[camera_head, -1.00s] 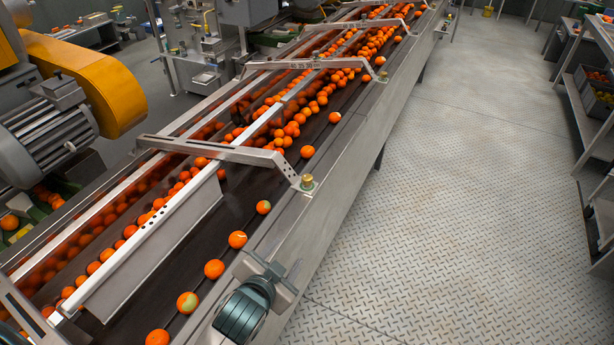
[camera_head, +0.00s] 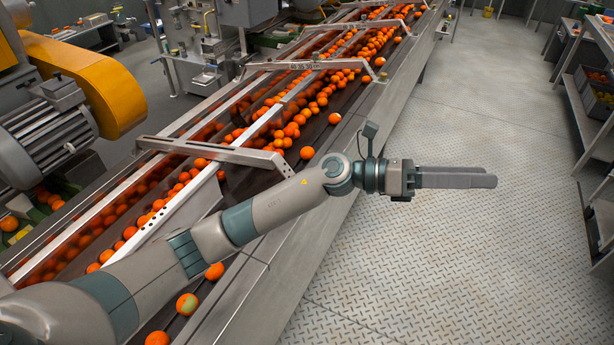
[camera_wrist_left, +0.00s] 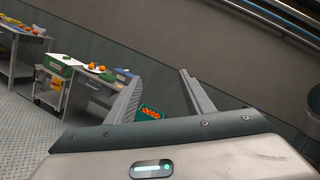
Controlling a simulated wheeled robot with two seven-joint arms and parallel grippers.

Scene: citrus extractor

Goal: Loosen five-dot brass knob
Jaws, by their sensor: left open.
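The nearest metal crossbar (camera_head: 215,150) spans the conveyor. The brass knob at its right end is hidden behind my left forearm now; it showed in the earlier head view, beside small dots on the bar's end. A second brass knob (camera_head: 383,76) shows on the crossbar behind; its dots are too small to count. My left gripper (camera_head: 494,181) points right over the aisle floor, well apart from the conveyor and knobs. Its fingers overlap in the head view. In the left wrist view the fingers (camera_wrist_left: 160,90) stand apart with nothing held. My right gripper is not in view.
The conveyor's side rail (camera_head: 405,80) runs up the picture, with oranges on the dark belt (camera_head: 335,110). A yellow-covered motor (camera_head: 95,75) stands left. Shelving with crates (camera_head: 590,95) stands right. The plated aisle floor (camera_head: 480,270) is clear. The wrist view shows tables (camera_wrist_left: 90,85) and a wall.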

